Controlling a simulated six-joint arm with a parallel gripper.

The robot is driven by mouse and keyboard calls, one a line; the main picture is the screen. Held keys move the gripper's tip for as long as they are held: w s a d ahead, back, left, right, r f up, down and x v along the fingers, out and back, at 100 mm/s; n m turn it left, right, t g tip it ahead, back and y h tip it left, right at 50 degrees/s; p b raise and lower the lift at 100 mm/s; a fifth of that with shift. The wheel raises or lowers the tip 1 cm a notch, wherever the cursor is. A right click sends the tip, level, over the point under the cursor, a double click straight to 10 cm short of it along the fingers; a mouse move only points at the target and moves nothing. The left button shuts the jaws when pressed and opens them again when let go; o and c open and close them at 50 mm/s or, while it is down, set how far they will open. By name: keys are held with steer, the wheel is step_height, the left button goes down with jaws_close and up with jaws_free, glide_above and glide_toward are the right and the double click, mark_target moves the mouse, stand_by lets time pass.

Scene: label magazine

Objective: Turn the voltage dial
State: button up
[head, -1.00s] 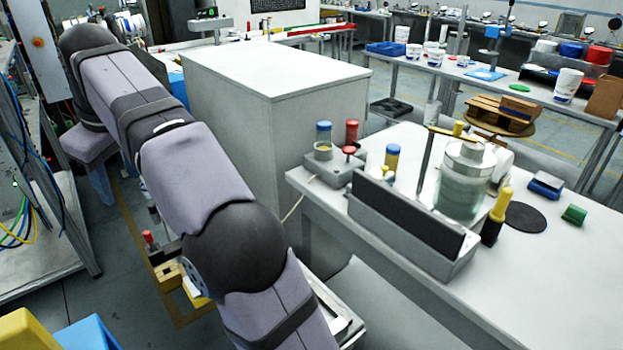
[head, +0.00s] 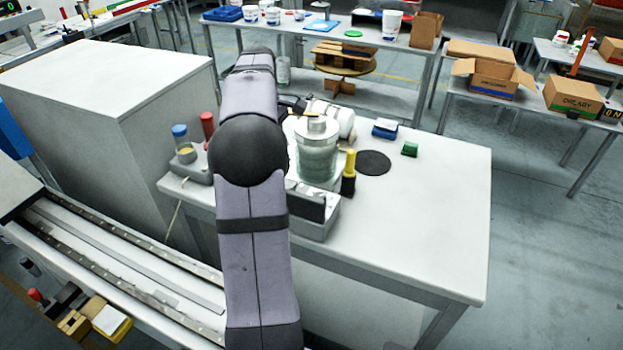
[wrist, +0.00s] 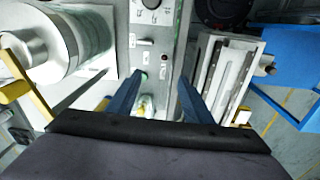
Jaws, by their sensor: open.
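In the wrist view, a grey control panel (wrist: 162,50) runs up the middle. A round dial with a marked face (wrist: 152,4) sits on it at the top edge, partly cut off; I cannot read its markings. My gripper (wrist: 161,82) is open and empty, its two blue fingers apart on either side of the panel's lower part. The dial lies beyond the fingertips, apart from them. In the head view my arm hides the panel and dial, and the gripper cannot be made out clearly.
A large metal cylinder (wrist: 50,40) is at the left. In the head view, a glass jar (head: 317,155) and a yellow-topped bottle (head: 348,175) stand on the white table (head: 430,220), clear at right.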

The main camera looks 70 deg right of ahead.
steer(key=m+p, duration=0.1)
steer(key=p, duration=0.1)
glide_above(319, 196)
steer(key=shift+s+f+y, duration=0.15)
steer(key=shift+f+y, duration=0.15)
steer(key=shift+f, duration=0.45)
steer(key=shift+f+p, duration=0.85)
steer(key=shift+f, duration=2.85)
steer(key=shift+c, duration=0.3)
steer(key=c, duration=1)
